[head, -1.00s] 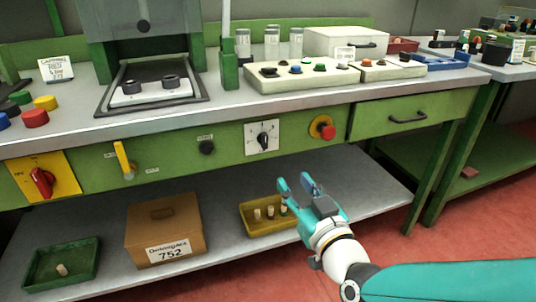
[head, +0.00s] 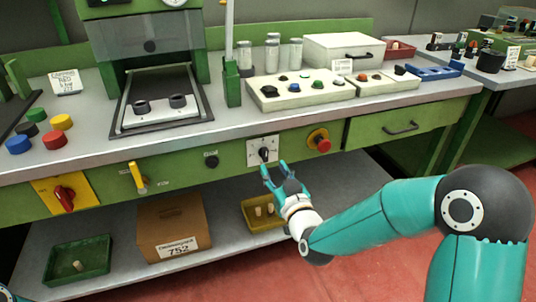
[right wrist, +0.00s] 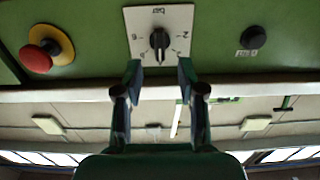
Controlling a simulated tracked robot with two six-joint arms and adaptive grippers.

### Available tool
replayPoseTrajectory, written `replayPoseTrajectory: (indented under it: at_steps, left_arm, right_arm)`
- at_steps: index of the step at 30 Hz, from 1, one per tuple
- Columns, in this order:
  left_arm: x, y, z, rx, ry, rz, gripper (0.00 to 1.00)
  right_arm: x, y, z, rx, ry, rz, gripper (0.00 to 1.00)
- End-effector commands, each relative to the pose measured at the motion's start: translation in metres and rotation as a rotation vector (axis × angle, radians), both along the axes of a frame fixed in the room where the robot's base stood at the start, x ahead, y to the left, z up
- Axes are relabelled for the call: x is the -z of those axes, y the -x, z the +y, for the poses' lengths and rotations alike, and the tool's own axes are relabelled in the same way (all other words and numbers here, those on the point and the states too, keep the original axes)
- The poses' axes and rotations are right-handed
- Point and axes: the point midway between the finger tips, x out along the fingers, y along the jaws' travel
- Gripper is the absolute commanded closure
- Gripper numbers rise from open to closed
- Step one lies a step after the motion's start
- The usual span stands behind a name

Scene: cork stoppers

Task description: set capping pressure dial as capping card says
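The pressure dial is a black knob (head: 264,154) on a white square plate (head: 252,160) on the green front panel. In the right wrist view the knob (right wrist: 159,40) sits upside down on its plate (right wrist: 137,18), with numbers around it. My right gripper (head: 274,168) is open just in front of and below the dial. In the right wrist view its fingertips (right wrist: 159,68) are apart, one toward each side of the knob, with nothing between them. The capping card (head: 66,82) stands at the bench's left; its writing is too small to read. My left gripper is out of view.
A red stop button (head: 322,144) on yellow is right of the dial; a black button (head: 211,161) is left of it. A yellow lever (head: 137,177) and red rotary switch (head: 65,197) are farther left. Below, a yellow tray (head: 254,224) and cardboard box (head: 171,229) sit on the shelf.

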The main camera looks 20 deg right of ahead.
Motion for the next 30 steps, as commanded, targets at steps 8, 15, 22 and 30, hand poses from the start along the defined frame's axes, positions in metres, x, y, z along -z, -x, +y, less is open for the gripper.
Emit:
replayPoseTrajectory:
  at_steps: [8,15,22,30]
  left_arm:
    - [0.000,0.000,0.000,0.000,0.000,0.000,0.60]
    - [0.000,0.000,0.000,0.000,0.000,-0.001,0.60]
    - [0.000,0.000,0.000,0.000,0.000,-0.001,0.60]
    - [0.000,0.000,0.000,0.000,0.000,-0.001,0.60]
  right_arm:
    - [0.000,-0.045,0.001,0.001,0.000,0.000,0.60]
    - [0.000,-0.056,0.001,0.001,0.000,0.001,0.60]
    - [0.000,-0.056,0.001,0.001,0.000,0.001,0.62]
    - [0.000,-0.056,0.001,0.001,0.000,0.001,1.00]
